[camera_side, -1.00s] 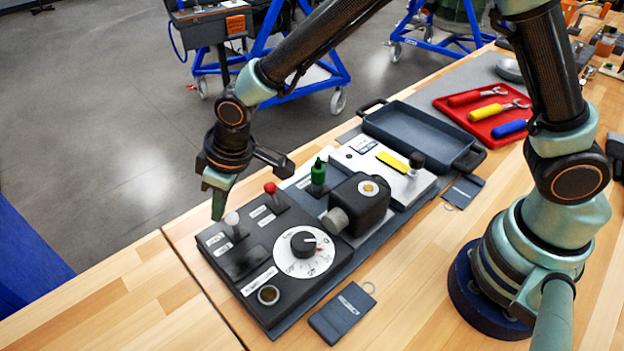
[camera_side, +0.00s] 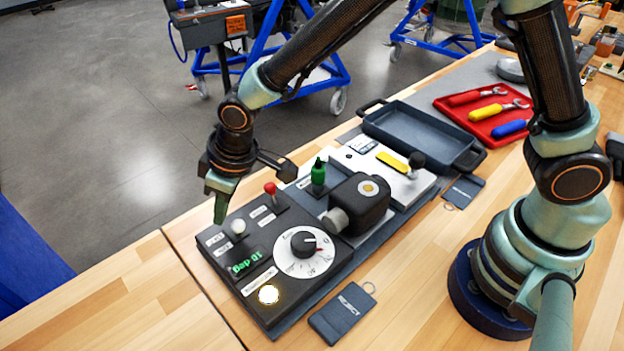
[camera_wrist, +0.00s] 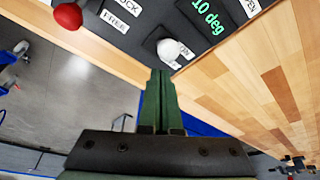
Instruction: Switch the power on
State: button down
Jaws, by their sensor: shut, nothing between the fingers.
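A black control panel (camera_side: 262,282) lies on the wooden bench. A white-knobbed toggle lever (camera_side: 237,227) stands at its left corner; the white knob also shows in the wrist view (camera_wrist: 170,49). The panel's display (camera_side: 247,262) glows green with "10 deg", and it also reads so in the wrist view (camera_wrist: 208,16). A round lamp (camera_side: 268,294) near the panel's front is lit pale yellow. My gripper (camera_side: 219,217) is shut and empty, just to the left of the white knob, very near it. In the wrist view the shut fingers (camera_wrist: 161,76) are just below the knob.
A red-knobbed lever (camera_side: 270,188) and a dial (camera_side: 304,244) are on the panel. A green-topped lever (camera_side: 318,172) and a dark housing (camera_side: 358,204) stand behind. A "REJECT" tag (camera_side: 343,313) lies in front. An empty dark tray (camera_side: 383,115) is further back.

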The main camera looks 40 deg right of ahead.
jog(key=shift+w, duration=0.1)
jog(key=w+a, duration=0.1)
jog(key=w+a+r, duration=0.1)
jog(key=w, duration=0.1)
jog(key=shift+a+r, duration=0.2)
jog(key=shift+a, duration=0.05)
notch_tip(320, 180, up, 7)
send_over(237, 247)
jog(key=shift+r, duration=0.2)
dwell(0.4)
jog(key=d+r+m+t, duration=0.15)
jog(key=d+r, duration=0.25)
jog(key=d, duration=0.4)
jog(key=d+r+m, duration=0.2)
jog(key=d+r, duration=0.1)
jog(key=d, duration=0.5)
jog(key=s+d+r+m+t+h, duration=0.1)
jog(key=s+d+m+h, duration=0.1)
jog(key=s+d, duration=0.5)
jog(key=d+m, duration=0.1)
jog(key=d, duration=0.4)
jog(key=shift+s+d+m, duration=0.2)
jog(key=shift+d+m, duration=0.15)
